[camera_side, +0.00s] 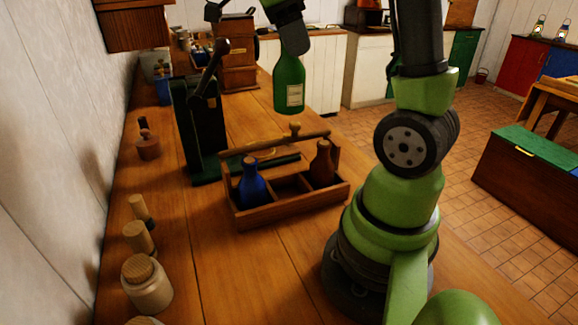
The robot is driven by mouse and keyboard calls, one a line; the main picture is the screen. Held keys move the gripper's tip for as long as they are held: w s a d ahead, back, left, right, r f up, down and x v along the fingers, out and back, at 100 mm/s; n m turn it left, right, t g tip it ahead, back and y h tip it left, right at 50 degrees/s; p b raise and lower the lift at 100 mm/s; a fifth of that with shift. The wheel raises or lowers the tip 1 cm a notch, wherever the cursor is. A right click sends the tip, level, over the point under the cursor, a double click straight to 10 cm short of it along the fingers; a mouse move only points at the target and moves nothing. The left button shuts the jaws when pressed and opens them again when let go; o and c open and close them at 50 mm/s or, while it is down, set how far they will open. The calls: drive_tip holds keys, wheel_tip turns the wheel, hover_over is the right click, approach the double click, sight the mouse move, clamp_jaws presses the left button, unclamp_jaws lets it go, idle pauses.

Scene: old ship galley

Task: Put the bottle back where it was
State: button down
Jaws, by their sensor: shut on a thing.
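A green bottle (289,88) with a pale label hangs upright in the air, above and behind the wooden carrier. My gripper (293,40) is at its top and shut on it; the bottle's neck is partly hidden by the gripper. The wooden carrier (262,217) stands on the counter, with a bar handle across its top. A blue bottle (251,187) sits in its left compartment and a brown bottle (322,166) in its right one. The middle compartment between them looks empty.
A dark green press with a lever (197,130) stands just left of the carrier. Jars and corked pots (147,285) line the wall side. A wooden grinder-like box (237,66) stands at the back. The counter (215,270) is clear in front of the carrier.

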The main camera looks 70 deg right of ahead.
wheel_tip(320, 180, down, 21)
idle(0.6)
drive_tip(key=shift+f, duration=0.15)
drive_tip(key=c, duration=0.8)
unclamp_jaws()
drive_tip(key=v, duration=1.1)
drive_tip(key=s+a+r+n+t+y, duration=0.1)
drive_tip(key=s+a+r+n+t, duration=0.2)
drive_tip(key=n, duration=0.5)
drive_tip(key=s+a+r+n+t+y, duration=0.1)
drive_tip(key=s+a+r+n+t, duration=0.2)
drive_tip(key=n, duration=0.6)
drive_tip(key=s+a+r+n+t+y, duration=0.2)
drive_tip(key=s+a+r+n+t, duration=0.1)
drive_tip(key=a+n, duration=0.4)
drive_tip(key=shift+r+n+t, duration=0.8)
drive_tip(key=shift+n+t, duration=0.2)
drive_tip(key=shift+t, duration=0.1)
